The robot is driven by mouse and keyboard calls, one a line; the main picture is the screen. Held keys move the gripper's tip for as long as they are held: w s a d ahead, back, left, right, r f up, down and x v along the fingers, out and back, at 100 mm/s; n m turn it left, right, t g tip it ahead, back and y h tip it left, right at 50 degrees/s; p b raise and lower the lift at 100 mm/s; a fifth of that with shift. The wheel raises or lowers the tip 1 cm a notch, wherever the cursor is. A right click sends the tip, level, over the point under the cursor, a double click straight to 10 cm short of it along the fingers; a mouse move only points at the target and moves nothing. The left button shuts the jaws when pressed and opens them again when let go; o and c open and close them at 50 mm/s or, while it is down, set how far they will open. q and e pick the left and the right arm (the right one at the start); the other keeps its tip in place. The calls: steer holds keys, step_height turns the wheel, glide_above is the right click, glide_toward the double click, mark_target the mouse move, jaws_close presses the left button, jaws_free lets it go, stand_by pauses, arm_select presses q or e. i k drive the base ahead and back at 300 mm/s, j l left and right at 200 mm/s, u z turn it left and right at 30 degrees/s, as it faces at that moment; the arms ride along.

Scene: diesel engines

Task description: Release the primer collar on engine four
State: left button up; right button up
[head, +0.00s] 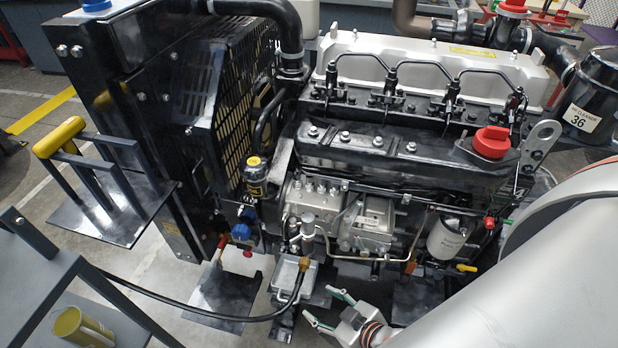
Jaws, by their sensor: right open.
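My right gripper (322,306) is at the bottom centre, below and in front of the pump. Its two pale green-tipped fingers are spread, empty and apart from the engine. My left gripper is out of view.
A white filter (446,238) and a yellow-handled valve (466,268) are to the right. A grey cart (40,290) stands lower left.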

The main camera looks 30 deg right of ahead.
mark_target(311, 236)
steer(key=i+j+z, duration=0.1)
steer(key=z, duration=0.8)
